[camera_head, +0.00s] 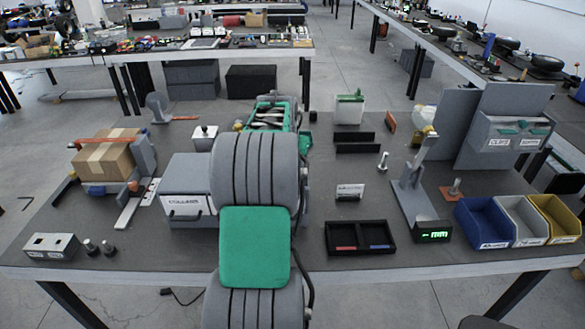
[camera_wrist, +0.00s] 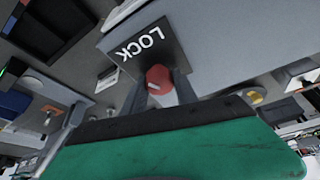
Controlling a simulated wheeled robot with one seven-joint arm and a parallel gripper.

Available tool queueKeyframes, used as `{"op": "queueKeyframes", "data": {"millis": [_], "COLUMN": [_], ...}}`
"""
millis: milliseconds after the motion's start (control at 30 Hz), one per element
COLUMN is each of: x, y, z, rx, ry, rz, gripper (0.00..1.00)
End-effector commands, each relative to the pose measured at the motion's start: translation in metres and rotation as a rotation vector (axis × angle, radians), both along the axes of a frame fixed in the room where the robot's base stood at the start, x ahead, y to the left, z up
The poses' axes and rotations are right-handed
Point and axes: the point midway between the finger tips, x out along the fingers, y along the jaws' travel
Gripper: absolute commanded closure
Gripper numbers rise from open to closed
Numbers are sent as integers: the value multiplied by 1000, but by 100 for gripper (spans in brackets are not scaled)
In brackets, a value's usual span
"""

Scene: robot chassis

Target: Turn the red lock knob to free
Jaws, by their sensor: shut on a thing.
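The red lock knob (camera_wrist: 158,75) shows in the wrist view, below a dark plate lettered LOCK (camera_wrist: 142,48). A small pale mark is on the knob's face. My gripper (camera_wrist: 158,84) has its grey fingers on either side of the knob and is shut on it. The knob's sides are partly hidden by the fingers. Which setting the knob points to I cannot tell. In the head view my own arm hides the knob and my gripper.
A grey drawer unit (camera_head: 185,190) stands left of my arm. A black two-part tray (camera_head: 345,250), a green-lit display (camera_head: 432,232) and blue, white and yellow bins (camera_head: 484,222) are to the right. A cardboard box (camera_head: 103,155) sits in a clamp at left.

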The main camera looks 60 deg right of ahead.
Motion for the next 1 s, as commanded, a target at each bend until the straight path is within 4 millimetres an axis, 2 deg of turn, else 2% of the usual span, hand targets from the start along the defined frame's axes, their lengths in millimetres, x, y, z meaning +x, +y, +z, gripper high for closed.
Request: {"op": "queueKeyframes", "data": {"millis": [1000], "x": [1], "y": [-2], "z": [5], "rx": [-6], "ry": [-1], "rz": [924], "gripper": [100]}}
